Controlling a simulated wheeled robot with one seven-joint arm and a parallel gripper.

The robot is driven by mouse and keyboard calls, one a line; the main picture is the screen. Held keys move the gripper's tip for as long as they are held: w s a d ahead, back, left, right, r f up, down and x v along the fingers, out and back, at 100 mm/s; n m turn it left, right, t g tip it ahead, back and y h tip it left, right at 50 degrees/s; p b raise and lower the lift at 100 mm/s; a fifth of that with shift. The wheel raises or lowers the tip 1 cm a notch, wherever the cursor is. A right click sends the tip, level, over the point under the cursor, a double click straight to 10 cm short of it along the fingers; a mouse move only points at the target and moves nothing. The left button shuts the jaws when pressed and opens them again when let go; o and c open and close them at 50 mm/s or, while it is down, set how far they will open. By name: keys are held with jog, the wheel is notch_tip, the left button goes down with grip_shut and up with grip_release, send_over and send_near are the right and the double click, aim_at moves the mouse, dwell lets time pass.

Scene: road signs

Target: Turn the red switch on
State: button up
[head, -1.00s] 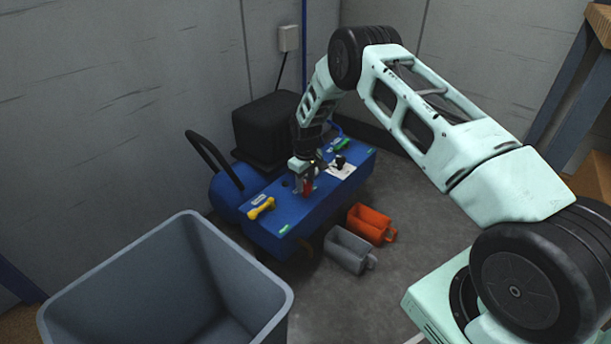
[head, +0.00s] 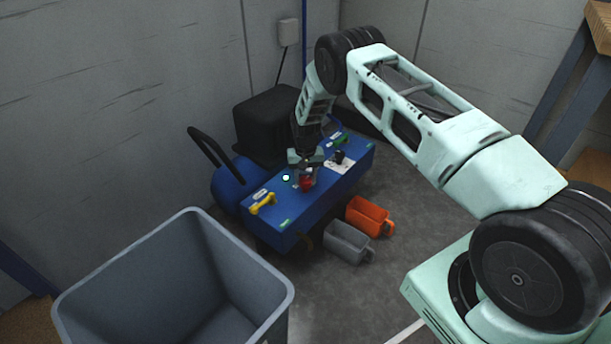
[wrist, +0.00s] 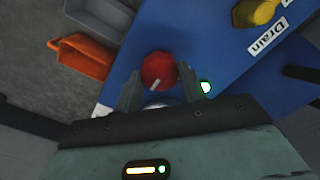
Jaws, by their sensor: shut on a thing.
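The red switch (head: 307,183) is a round red knob on top of the blue machine (head: 330,188). It also shows in the wrist view (wrist: 160,70), with a pale mark on its lower edge. My gripper (head: 306,172) reaches down to it from above. In the wrist view my gripper (wrist: 165,88) has one finger on each side of the knob and is shut on it. A small lamp (head: 286,178) beside the knob glows pale green; it also shows lit in the wrist view (wrist: 206,87).
A yellow handle (head: 263,204) labelled "Drain" in the wrist view, a black knob (head: 339,157) and a green part (head: 341,139) are on the same panel. Grey (head: 347,243) and orange (head: 369,217) bins stand on the floor in front. A large grey bin (head: 180,235) is nearer.

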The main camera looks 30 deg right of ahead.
aim_at(305, 179)
dwell(0.4)
jog(key=o, duration=1)
jog(key=shift+c, duration=0.2)
jog(key=shift+r, duration=0.1)
notch_tip(305, 179, up, 17)
jog(key=p, duration=0.5)
jog(key=shift+r, duration=0.1)
